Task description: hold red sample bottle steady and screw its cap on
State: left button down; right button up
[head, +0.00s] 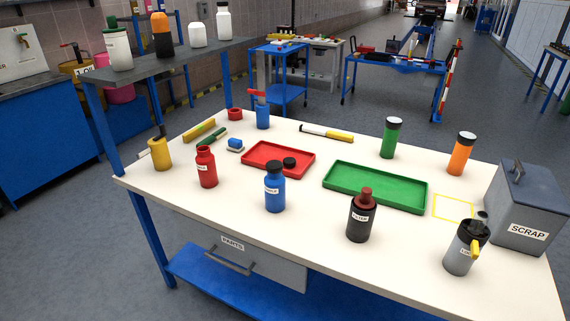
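The red sample bottle (207,169) stands upright on the white table at the left of centre, with a white label and a bare red neck. A small black cap (289,162) lies in the red tray (262,172), at its right side, behind and to the right of the red bottle. I cannot tell for sure that this cap belongs to the red bottle. Neither of my grippers shows in the head view.
A blue bottle (275,190) with a black cap stands to the right of the red bottle, and a yellow container (161,153) to its left. A dark bottle (361,217), the green tray (340,189) and a grey scrap bin (525,208) are farther right. The front left tabletop is clear.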

aim_at(205, 159)
jog(key=i+j+z, duration=0.1)
jog(key=z, duration=0.25)
jog(key=j+z, duration=0.15)
jog(key=z, duration=0.25)
jog(key=j+z, duration=0.2)
jog(key=z, duration=0.15)
jog(key=i+j+z, duration=0.1)
jog(key=j+z, duration=0.15)
jog(key=j, duration=0.9)
jog(key=j+z, duration=0.25)
jog(key=j, duration=0.9)
